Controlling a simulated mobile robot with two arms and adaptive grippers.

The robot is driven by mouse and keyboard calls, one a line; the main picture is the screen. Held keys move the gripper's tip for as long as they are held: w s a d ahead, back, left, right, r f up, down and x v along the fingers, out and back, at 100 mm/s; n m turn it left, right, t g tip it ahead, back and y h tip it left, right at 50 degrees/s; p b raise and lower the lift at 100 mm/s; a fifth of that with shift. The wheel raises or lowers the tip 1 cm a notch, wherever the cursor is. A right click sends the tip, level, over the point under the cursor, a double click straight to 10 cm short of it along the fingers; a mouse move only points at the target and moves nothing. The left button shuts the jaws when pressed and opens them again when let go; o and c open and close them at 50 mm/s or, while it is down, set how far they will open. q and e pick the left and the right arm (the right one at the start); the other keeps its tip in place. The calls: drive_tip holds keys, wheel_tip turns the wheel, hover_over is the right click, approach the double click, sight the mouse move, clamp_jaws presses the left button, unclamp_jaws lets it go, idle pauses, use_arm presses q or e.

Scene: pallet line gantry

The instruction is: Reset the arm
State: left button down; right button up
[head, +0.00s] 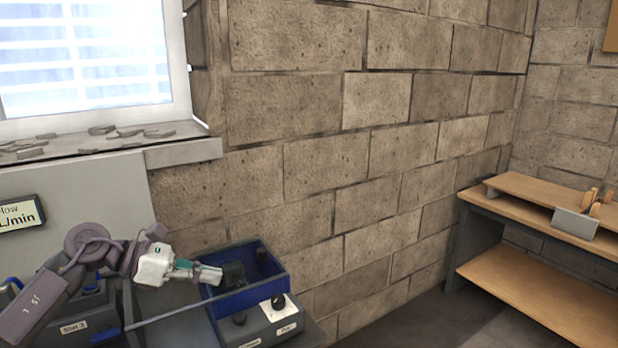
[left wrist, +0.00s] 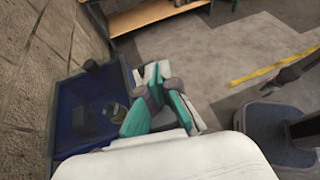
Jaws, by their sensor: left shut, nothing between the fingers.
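My left arm (head: 85,245) comes in from the left in the head view, bent, with its white wrist pointing right. My left gripper (head: 212,273) is shut and empty, with teal and grey fingers. It is over the left side of a blue bin as the head view shows it; I cannot tell how high. In the left wrist view the closed fingers (left wrist: 155,105) show beside the bin, with nothing between them.
The blue bin (head: 272,262) holds dark pieces and stands by the block wall (head: 330,160). A grey box with black knobs (head: 262,328) is in front of it. A box labelled Slot 3 (head: 75,328) is at left. A wooden shelf unit (head: 545,290) stands right, across open floor.

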use_arm(q)
drive_tip(key=s+d+r+n+t+h, duration=0.25)
drive_tip(key=d+n+t+h, duration=0.25)
drive_tip(key=d+n+t, duration=0.35)
drive_tip(key=s+a+f+n+t+y, duration=0.25)
drive_tip(key=a+f+n+y, duration=0.45)
drive_tip(key=n, duration=0.9)
drive_tip(key=s+a+f+n+t+y, duration=0.1)
drive_tip(key=s+a+f+n+y, duration=0.3)
drive_tip(key=f+n+y, duration=0.85)
drive_tip(key=s+f+n+g+h, duration=0.1)
drive_tip(key=s+f+n+g, duration=0.3)
drive_tip(key=s, duration=0.5)
drive_tip(key=s+d+f+n+g+h, duration=0.1)
drive_tip(key=s+f+n+g, duration=0.25)
drive_tip(key=s, duration=0.45)
drive_tip(key=s+f+n+g, duration=0.3)
drive_tip(key=s+f+g, duration=0.15)
drive_tip(key=s, duration=0.45)
wheel_tip(320, 180, down, 23)
drive_tip(key=g, duration=0.1)
drive_tip(key=s+a+f+g, duration=0.1)
drive_tip(key=s+a+f, duration=0.2)
drive_tip(key=s+f, duration=1.4)
drive_tip(key=shift+f+g, duration=0.4)
drive_tip(key=shift+f, duration=0.55)
